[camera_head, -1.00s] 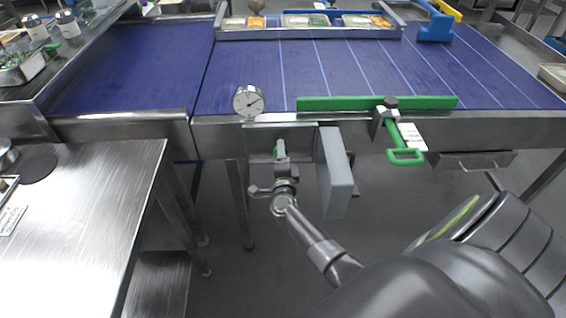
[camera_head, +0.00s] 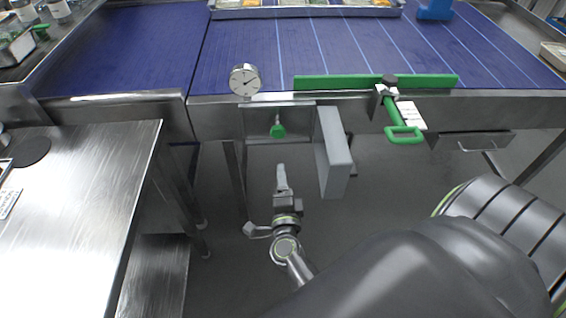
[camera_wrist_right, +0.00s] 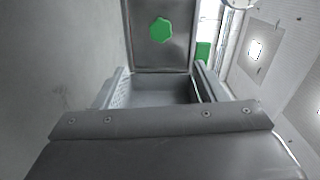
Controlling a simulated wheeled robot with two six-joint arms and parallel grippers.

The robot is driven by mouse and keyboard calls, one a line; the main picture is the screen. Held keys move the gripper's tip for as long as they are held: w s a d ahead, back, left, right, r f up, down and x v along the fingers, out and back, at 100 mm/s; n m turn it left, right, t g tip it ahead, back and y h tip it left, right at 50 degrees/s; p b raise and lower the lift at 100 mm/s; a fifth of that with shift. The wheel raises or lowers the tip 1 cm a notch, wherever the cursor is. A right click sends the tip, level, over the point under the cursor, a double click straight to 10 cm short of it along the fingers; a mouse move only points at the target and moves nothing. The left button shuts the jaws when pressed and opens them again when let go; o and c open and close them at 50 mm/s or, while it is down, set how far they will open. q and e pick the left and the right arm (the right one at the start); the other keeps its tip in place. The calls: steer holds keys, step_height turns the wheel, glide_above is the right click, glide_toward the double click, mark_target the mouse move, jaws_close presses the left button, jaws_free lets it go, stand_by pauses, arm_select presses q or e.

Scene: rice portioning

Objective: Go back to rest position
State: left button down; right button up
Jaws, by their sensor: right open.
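My right gripper (camera_head: 281,178) hangs in front of the blue conveyor table, below its front edge. It is open with nothing between its fingers. In the right wrist view the open jaws (camera_wrist_right: 160,90) show from behind. A green knob (camera_head: 278,130) on the metal panel under the table edge is beyond the fingertips, with a gap between them. The knob also shows in the right wrist view (camera_wrist_right: 161,30), straight ahead. My left gripper is not in view.
A grey box (camera_head: 333,155) sticks out right of the gripper. A round gauge (camera_head: 244,80), a green bar (camera_head: 350,82) and a green handle (camera_head: 404,134) are along the table edge. A steel bench (camera_head: 80,220) stands at left. The floor around the gripper is clear.

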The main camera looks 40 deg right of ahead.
stand_by(0.6)
steer(key=s+a+f+n+g+y+p, duration=0.1)
steer(key=s+f+n+g+y, duration=0.25)
steer(key=f, duration=0.55)
steer(key=s+a+f+n+y, duration=0.2)
steer(key=s+f+n, duration=0.3)
steer(key=f+n, duration=0.3)
steer(key=s+a+f+n+g+y+p, duration=0.1)
steer(key=s+f+n+g+y, duration=0.2)
steer(key=f, duration=0.8)
steer(key=s+d+f+n+g, duration=0.2)
steer(key=s+f, duration=0.2)
steer(key=s, duration=0.4)
steer(key=s+d+f+n+g, duration=0.2)
steer(key=s+f+n+g, duration=0.1)
steer(key=s, duration=0.6)
steer(key=s+d+f+n+g, duration=0.2)
steer(key=s+f+n, duration=0.1)
steer(key=s, duration=0.6)
steer(key=shift+f, duration=0.8)
steer(key=shift+d+g, duration=0.1)
steer(key=shift+g, duration=0.15)
